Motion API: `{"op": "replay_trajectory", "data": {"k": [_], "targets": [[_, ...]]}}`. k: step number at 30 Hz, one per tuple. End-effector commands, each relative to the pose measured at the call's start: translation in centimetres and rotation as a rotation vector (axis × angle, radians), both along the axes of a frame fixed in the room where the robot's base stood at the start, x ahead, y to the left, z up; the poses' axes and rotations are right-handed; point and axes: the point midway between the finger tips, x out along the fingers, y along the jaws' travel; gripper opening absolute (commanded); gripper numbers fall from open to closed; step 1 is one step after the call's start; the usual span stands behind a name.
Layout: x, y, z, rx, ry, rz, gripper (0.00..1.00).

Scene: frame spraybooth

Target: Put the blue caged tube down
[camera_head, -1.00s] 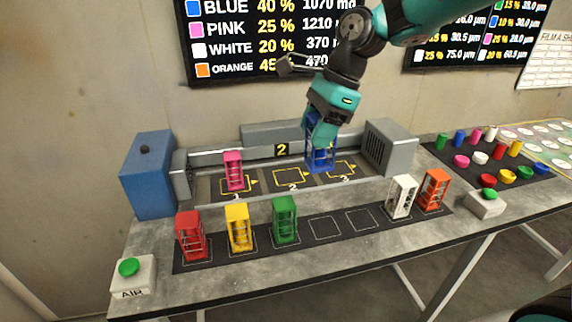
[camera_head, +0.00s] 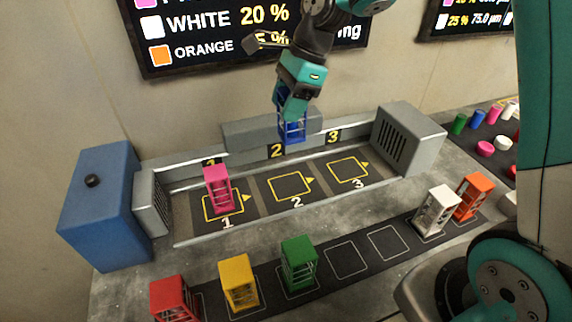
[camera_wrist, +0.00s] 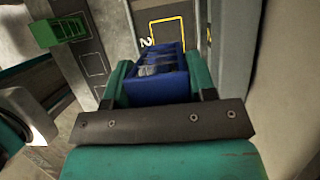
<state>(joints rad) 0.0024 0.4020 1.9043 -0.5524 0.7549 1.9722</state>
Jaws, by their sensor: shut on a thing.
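The blue caged tube (camera_head: 292,127) is held upright in my gripper (camera_head: 291,106), above the back part of the booth tray near position 2. My gripper is shut on its top. In the wrist view the blue caged tube (camera_wrist: 157,75) sits between the two teal fingers (camera_wrist: 160,84), with the yellow outline of square 2 (camera_wrist: 166,24) beyond it. In the head view, square 2 (camera_head: 290,187) and square 3 (camera_head: 348,170) are empty. The pink caged tube (camera_head: 217,188) stands on square 1 (camera_head: 236,208).
Red (camera_head: 174,299), yellow (camera_head: 238,284), green (camera_head: 298,263), white (camera_head: 437,210) and orange (camera_head: 472,197) caged tubes stand on the front rack strip, which has two empty squares between green and white. A blue box (camera_head: 100,205) and a grey vented box (camera_head: 408,138) flank the booth.

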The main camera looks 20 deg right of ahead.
Motion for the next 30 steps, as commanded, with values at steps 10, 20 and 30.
{"op": "replay_trajectory", "data": {"k": [10,20,30], "targets": [[-0.1,0.2,-9.1,-0.001,0.003,0.005,0.2],[-0.1,0.2,-13.0,0.0,0.004,0.005,0.2],[0.0,0.2,-15.1,-0.001,-0.002,0.004,0.2]]}}
